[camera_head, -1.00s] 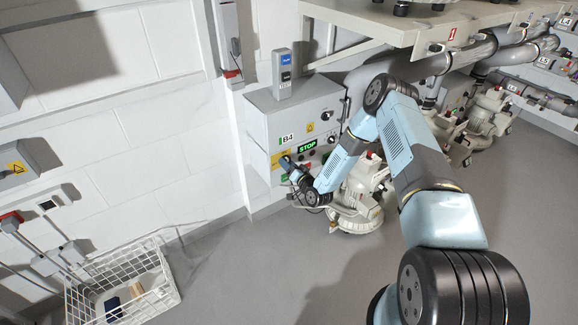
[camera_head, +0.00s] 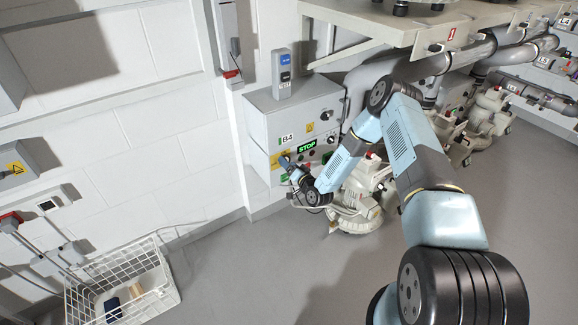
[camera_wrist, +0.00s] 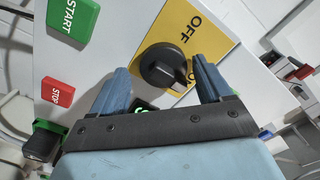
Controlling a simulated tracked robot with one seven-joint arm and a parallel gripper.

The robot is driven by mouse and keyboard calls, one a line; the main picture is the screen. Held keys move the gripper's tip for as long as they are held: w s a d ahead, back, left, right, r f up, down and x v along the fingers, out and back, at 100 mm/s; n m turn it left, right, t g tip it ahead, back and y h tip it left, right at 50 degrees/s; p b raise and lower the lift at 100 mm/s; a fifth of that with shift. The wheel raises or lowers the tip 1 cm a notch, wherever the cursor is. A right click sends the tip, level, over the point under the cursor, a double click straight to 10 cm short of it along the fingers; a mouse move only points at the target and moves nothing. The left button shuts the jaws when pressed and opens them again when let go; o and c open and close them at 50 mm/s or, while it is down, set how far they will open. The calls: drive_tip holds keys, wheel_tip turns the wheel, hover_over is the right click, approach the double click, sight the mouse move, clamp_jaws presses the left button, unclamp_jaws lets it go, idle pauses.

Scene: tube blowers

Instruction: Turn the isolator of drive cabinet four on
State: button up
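The drive cabinet (camera_head: 262,118), a grey box labelled B4 with a green STOP display (camera_head: 306,146), is on the wall in the head view. Its isolator (camera_wrist: 162,66) is a black rotary knob on a yellow plate (camera_wrist: 207,28) in the wrist view. OFF is printed at the plate's top; ON, by the right finger, is partly covered. The knob's raised grip slants toward the lower right, near ON. My gripper (camera_wrist: 161,72) is open, one finger on each side of the knob; contact is unclear. In the head view my gripper (camera_head: 288,164) is at the cabinet's lower front.
A green START label (camera_wrist: 72,14) and a red STOP label (camera_wrist: 57,92) are left of the isolator. A blower (camera_head: 358,215) stands on the floor below the cabinet, close to my arm. A white wire basket (camera_head: 150,300) is at lower left. Open floor lies between them.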

drive_tip(key=v, duration=1.3)
drive_tip(key=shift+s+d, duration=0.2)
drive_tip(key=shift+s, duration=0.1)
